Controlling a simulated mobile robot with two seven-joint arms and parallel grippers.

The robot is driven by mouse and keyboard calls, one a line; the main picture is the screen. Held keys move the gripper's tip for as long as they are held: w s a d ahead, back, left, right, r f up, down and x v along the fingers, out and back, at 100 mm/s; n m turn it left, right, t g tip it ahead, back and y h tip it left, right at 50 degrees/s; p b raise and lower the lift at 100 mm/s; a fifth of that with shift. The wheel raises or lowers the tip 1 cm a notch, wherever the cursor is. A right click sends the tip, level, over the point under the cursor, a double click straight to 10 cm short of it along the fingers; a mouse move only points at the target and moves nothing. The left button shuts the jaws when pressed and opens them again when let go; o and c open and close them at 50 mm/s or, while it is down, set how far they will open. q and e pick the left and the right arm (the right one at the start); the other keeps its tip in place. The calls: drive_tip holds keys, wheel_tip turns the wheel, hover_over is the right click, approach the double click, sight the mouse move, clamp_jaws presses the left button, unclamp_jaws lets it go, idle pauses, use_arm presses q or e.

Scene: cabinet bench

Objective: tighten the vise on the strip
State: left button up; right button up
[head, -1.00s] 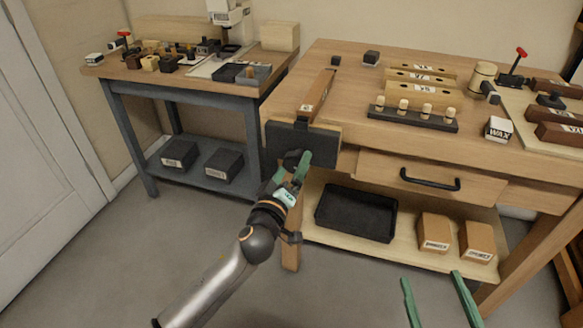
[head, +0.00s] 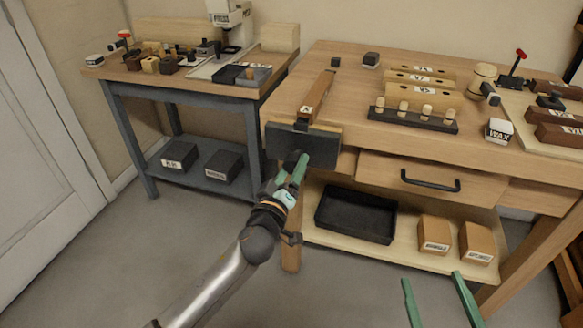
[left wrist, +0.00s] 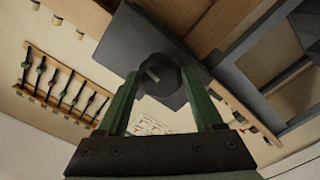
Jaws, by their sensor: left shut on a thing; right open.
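The vise (head: 318,148) is a dark jaw plate on the front left of the wooden bench. A long brown strip (head: 316,96) lies on the bench top, its near end at the vise. The vise's dark round knob (left wrist: 158,75) sits in front of the plate, between my left fingers in the left wrist view. My left gripper (head: 300,164) is shut on this knob, and its fingers partly hide it in the head view. My right gripper (head: 438,298) is open and empty at the lower right, in front of the bench and away from the vise.
A drawer with a black handle (head: 430,181) is right of the vise. Below, a black tray (head: 357,214) and cardboard boxes (head: 434,233) stand on a shelf. Wooden blocks, a peg rack (head: 412,118) and a wax box (head: 498,130) occupy the bench top.

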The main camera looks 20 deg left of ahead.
use_arm(q)
drive_tip(key=shift+m, duration=1)
drive_tip(key=shift+m+p, duration=0.3)
drive_tip(key=shift+m, duration=0.5)
drive_tip(key=shift+m, duration=0.7)
drive_tip(key=shift+w+f+m+p, duration=0.1)
drive_tip(key=shift+m+p, duration=0.3)
drive_tip(key=shift+m, duration=0.6)
drive_tip(key=shift+m+p, duration=0.3)
drive_tip(key=shift+m, duration=1.5)
